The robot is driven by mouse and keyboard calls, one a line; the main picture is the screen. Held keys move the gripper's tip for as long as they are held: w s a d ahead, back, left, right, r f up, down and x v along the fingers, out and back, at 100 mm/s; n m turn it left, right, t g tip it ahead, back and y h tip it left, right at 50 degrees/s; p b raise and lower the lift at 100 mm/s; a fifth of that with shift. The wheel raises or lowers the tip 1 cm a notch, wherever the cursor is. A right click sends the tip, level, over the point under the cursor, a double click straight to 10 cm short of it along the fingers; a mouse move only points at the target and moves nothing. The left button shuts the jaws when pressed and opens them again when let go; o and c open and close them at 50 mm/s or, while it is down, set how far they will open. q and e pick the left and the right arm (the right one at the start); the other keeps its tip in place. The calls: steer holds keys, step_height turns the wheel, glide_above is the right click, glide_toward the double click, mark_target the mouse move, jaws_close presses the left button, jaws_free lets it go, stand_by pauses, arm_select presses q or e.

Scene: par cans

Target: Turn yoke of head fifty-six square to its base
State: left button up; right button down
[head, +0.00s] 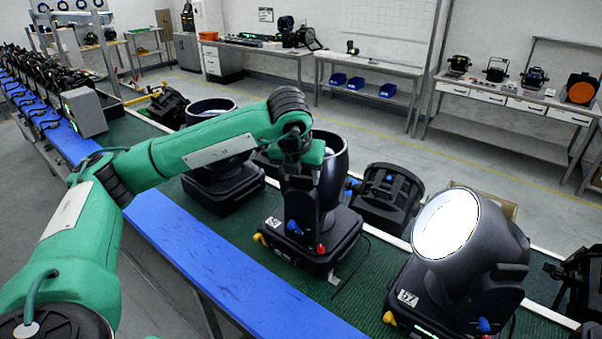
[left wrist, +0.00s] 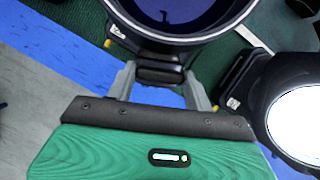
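Head fifty-six (head: 333,175) is the dark moving head in the middle of the head view, on a black base (head: 318,250) with blue, red and yellow knobs. Its number label is too small to read surely. Its round lens housing (left wrist: 180,35) fills the top of the left wrist view. My left gripper (head: 298,190) reaches down at the near side of the head. My right gripper is out of view.
Head 57 (head: 460,265), with a bright white lens, stands to the right. Another head (head: 222,175) stands to the left. A black fixture (head: 385,198) lies behind. A blue strip (head: 235,270) edges the green bench top. Benches with equipment line the wall.

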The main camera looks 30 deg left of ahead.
mark_target(285, 183)
arm_select(q)
steer(key=shift+c, duration=0.9)
steer(key=a+b, duration=0.1)
steer(key=m+b, duration=0.1)
steer(key=b, duration=0.1)
steer(key=a+m+b, duration=0.1)
steer(key=shift+s+a+f+h, duration=0.25)
steer(key=shift+a+f+h, duration=0.05)
steer(key=shift+h, duration=0.1)
steer(key=shift+a+r+m+h+b, duration=0.1)
steer(key=shift+a+m+h+b, duration=0.2)
steer(key=shift+a+m+b, duration=0.5)
steer(key=shift+a+r+m+b, duration=0.25)
steer(key=shift+a+m+b, duration=0.15)
steer(key=shift+m, duration=0.1)
steer(key=o, duration=1.4)
steer(key=shift+r, duration=0.1)
